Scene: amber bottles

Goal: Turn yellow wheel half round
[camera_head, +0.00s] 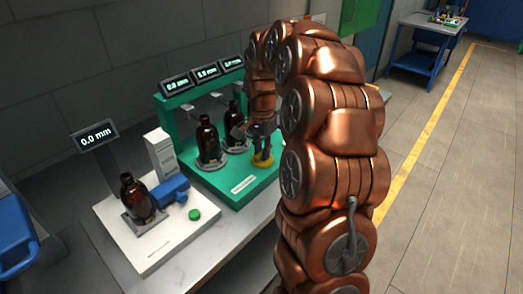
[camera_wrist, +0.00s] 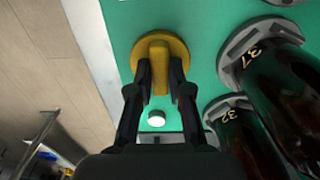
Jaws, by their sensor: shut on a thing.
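The yellow wheel (camera_head: 263,161) sits at the right front part of the green station (camera_head: 237,198). It also shows in the wrist view as a yellow disc (camera_wrist: 147,45) with a raised bar across its middle. My gripper (camera_wrist: 160,80) is over the wheel with one finger on each side of the bar, shut on it. In the wrist view the bar points nearly straight up and down the picture. In the head view my gripper (camera_head: 260,135) is dark and small above the wheel, and my copper arm hides the right side of the station.
Amber bottles (camera_head: 209,140) stand in grey holders on the green station, close beside my gripper. Displays top the station. Left is a white station with another amber bottle (camera_head: 136,196), a blue part (camera_head: 171,191), a green button (camera_head: 194,214) and a "0.0 mm" display (camera_head: 95,135).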

